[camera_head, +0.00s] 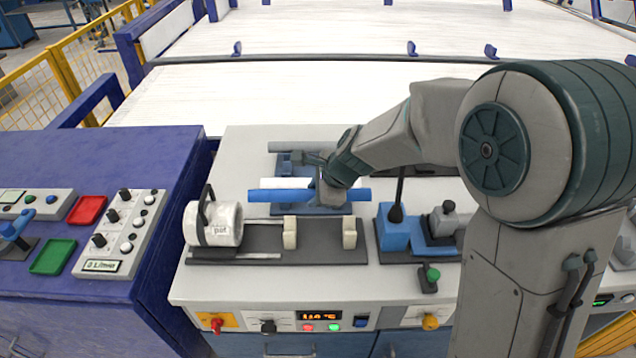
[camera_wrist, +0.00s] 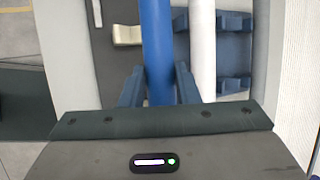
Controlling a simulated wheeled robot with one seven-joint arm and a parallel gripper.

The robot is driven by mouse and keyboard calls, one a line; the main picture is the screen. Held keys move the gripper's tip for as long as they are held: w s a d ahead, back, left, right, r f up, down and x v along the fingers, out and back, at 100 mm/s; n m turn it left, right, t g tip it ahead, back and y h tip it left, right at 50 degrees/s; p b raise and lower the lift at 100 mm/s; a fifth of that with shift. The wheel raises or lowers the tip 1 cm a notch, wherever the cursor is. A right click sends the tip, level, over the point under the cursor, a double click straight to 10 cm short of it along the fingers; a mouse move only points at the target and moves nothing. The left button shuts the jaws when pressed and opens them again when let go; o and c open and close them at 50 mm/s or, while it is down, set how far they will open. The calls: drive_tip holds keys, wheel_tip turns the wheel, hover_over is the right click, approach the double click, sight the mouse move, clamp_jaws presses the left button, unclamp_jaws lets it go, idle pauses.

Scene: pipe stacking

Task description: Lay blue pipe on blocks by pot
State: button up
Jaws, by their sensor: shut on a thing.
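The blue pipe (camera_head: 268,195) lies level across my gripper (camera_head: 318,190), which is shut on it near its middle. In the wrist view the blue pipe (camera_wrist: 157,45) runs between the two fingers of my gripper (camera_wrist: 159,88). The white pot (camera_head: 213,223), with a dark handle, stands on the left of a dark base plate. Two cream blocks, the left block (camera_head: 290,232) and the right block (camera_head: 349,232), stand on that plate to the right of the pot. The pipe is behind the blocks in the head view and apart from them. One block (camera_wrist: 127,35) shows in the wrist view.
A white pipe (camera_wrist: 203,50) lies beside the blue one over a blue rack (camera_wrist: 233,52). A grey pipe (camera_head: 300,146) lies at the back. A blue device with a black lever (camera_head: 396,215) stands right of the plate.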

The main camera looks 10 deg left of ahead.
drive_tip(key=shift+s+d+f+b, duration=0.1)
drive_tip(key=shift+f+b, duration=0.45)
drive_tip(key=shift+f, duration=0.1)
wheel_tip(320, 180, down, 9)
drive_tip(key=b, duration=0.8)
drive_tip(key=o, duration=1.1)
